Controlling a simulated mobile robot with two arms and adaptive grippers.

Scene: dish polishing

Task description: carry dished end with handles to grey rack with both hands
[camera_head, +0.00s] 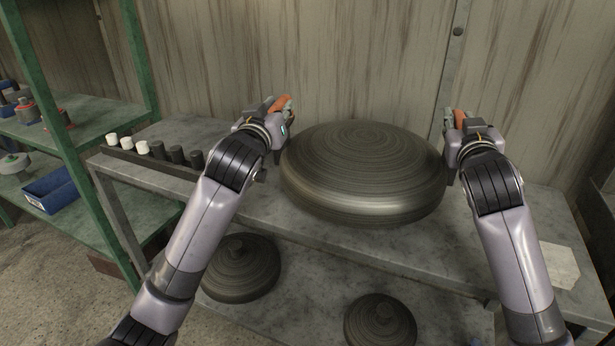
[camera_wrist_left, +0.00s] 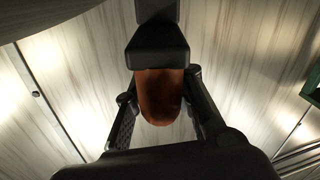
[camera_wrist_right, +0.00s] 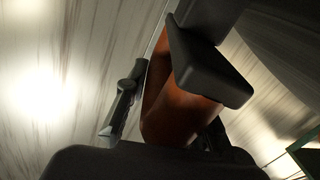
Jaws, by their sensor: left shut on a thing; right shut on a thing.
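The dished end (camera_head: 365,172) is a large round domed piece of dark brushed metal with a shiny rim. In the head view it is at the grey rack's top shelf (camera_head: 320,235), between my two grippers. I cannot tell whether it rests on the shelf or hangs just above it. My left gripper (camera_head: 280,122) is at its left side, shut on an orange-brown handle, which shows in the left wrist view (camera_wrist_left: 160,98). My right gripper (camera_head: 450,135) is at its right side, shut on the other orange-brown handle, seen in the right wrist view (camera_wrist_right: 178,112).
Smaller dark dished ends lie on the lower shelf, one at left (camera_head: 240,267) and one at centre (camera_head: 380,320). A strip of black and white cylinders (camera_head: 158,151) stands on the left of the top shelf. A green shelving unit (camera_head: 85,180) is at left. A wooden wall is behind.

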